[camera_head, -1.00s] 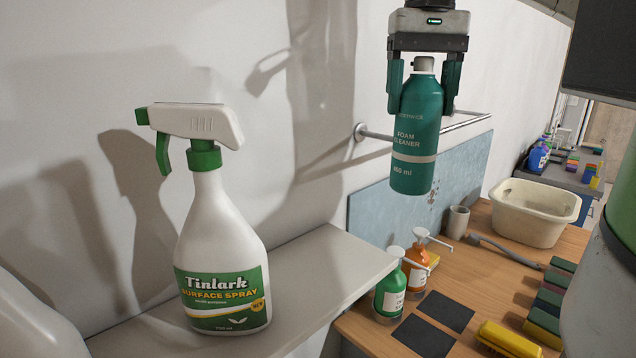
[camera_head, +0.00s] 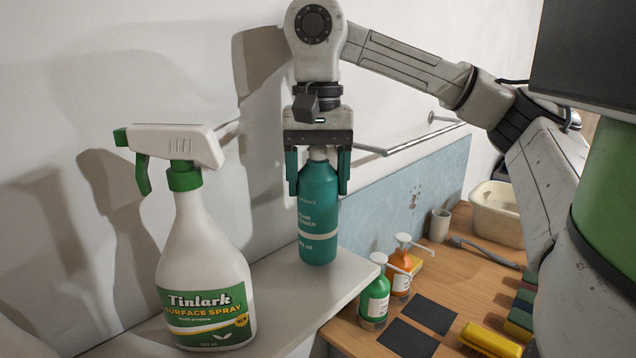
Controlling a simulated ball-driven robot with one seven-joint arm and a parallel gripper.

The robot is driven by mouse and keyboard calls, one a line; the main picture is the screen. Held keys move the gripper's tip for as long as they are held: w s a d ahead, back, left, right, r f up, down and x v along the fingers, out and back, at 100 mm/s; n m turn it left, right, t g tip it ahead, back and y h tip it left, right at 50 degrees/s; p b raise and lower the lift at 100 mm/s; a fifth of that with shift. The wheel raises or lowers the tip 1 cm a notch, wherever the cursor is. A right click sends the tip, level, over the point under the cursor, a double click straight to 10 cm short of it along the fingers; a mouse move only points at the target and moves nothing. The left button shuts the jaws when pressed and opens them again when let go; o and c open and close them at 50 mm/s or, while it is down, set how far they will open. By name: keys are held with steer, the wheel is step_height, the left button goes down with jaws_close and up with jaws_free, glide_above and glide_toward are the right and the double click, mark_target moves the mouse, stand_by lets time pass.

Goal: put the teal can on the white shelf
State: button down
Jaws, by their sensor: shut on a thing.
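The teal can (camera_head: 318,222) is a foam cleaner can with a pale band and a light cap. It is upright at the right part of the white shelf (camera_head: 288,310). My gripper (camera_head: 319,176) is shut on the can, its two fingers on either side of the can's upper part. The can's bottom is at the shelf's top surface or just above it; I cannot tell if they touch.
A white and green spray bottle (camera_head: 207,260) stands on the shelf to the left of the can. Below right, a wooden counter (camera_head: 455,265) holds green (camera_head: 375,297) and orange (camera_head: 399,272) pump bottles, a cup (camera_head: 440,226), dark pads, a yellow brush (camera_head: 490,339) and a cream basin (camera_head: 496,212).

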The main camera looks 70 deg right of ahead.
steer(key=shift+f, duration=0.85)
steer(key=shift+f, duration=0.1)
steer(key=shift+c, duration=0.7)
jaws_free()
step_height(320, 180, up, 12)
steer(key=shift+r+b, duration=0.2)
steer(key=shift+b, duration=0.1)
